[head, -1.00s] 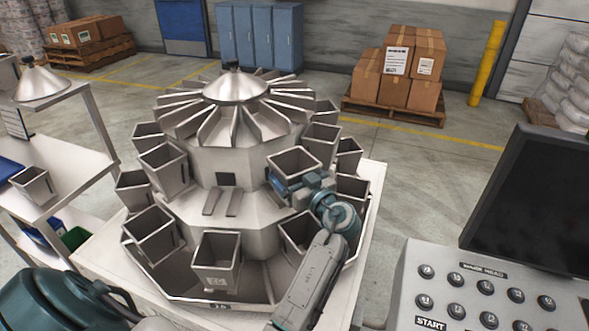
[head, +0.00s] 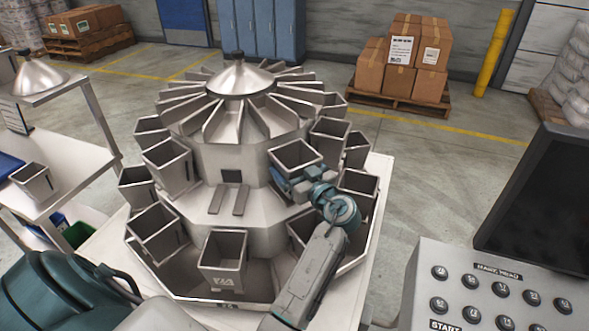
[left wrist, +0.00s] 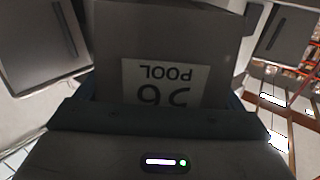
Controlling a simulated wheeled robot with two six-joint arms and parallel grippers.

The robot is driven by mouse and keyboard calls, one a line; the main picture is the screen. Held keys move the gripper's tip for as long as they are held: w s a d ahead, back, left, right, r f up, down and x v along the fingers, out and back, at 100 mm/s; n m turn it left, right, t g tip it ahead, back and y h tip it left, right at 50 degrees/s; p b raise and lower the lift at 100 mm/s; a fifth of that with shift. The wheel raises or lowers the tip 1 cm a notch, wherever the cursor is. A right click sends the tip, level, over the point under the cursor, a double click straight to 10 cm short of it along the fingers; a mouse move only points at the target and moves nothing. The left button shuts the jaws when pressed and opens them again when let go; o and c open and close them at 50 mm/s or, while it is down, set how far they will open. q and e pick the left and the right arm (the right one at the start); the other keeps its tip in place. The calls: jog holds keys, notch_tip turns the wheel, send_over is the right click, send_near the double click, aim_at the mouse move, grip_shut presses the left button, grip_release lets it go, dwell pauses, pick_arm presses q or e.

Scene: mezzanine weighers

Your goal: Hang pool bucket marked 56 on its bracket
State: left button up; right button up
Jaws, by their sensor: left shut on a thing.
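My left gripper (head: 304,184) is shut on a grey metal bucket (head: 298,154) at the right front of the round weigher (head: 240,155). The bucket is roughly upright, mouth up. In the left wrist view the held bucket (left wrist: 165,40) fills the top middle; its white label reads POOL upside down, with a two-digit number partly covered by the gripper. A dark square opening (head: 231,176) with two short prongs (head: 228,199) below shows bare on the weigher's front. The bucket hides the weigher behind it, so I cannot tell whether it touches a bracket. My right gripper is out of view.
Other buckets ring the weigher closely, including a labelled one low in front (head: 223,262) and one just right of my gripper (head: 357,187). A bench with a loose bucket (head: 34,181) stands left. A button console (head: 480,290) and dark screen (head: 540,200) stand right.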

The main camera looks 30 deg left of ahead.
pick_arm(q)
jog(key=shift+a, duration=0.1)
jog(key=shift+w+a, duration=0.1)
jog(key=shift+a, duration=0.05)
jog(key=shift+a+f, duration=0.15)
jog(key=shift+a, duration=0.05)
jog(key=shift+d, duration=0.2)
jog(key=shift+f+b, duration=0.35)
jog(key=shift+b, duration=0.2)
jog(key=o, duration=1.1)
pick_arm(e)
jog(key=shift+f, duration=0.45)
pick_arm(q)
jog(key=shift+f, duration=0.1)
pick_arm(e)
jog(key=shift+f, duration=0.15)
